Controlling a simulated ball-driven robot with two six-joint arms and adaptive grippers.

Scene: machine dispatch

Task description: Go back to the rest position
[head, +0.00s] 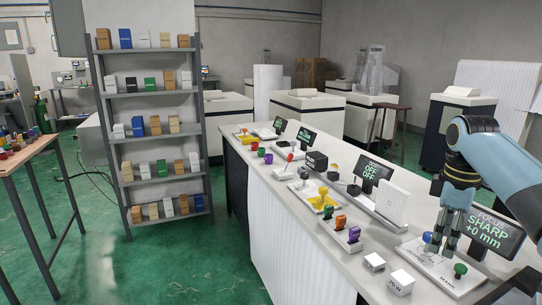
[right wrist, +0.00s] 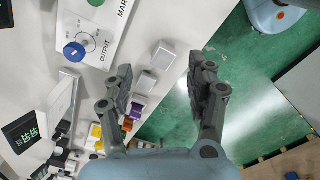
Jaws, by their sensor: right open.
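My right gripper (head: 442,243) is over the near end of the long white counter, above a white control panel (head: 428,264) with a blue knob (head: 427,238) and a green button (head: 460,270). In the right wrist view the two fingers of my right gripper (right wrist: 160,82) are spread apart with nothing between them. That view also shows the blue knob (right wrist: 74,52) beside a dial marked OUTPUT, off to the left of the fingers. My left gripper is in neither view.
A screen (head: 492,232) reading FOCUS SHARP +0 mm stands behind the panel. Two white blocks (head: 374,262) (head: 401,282) lie left of it. Coloured handles (head: 341,222) stand farther along the counter. A shelf (head: 152,95) of boxes and a wooden table (head: 24,153) stand left; green floor between is clear.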

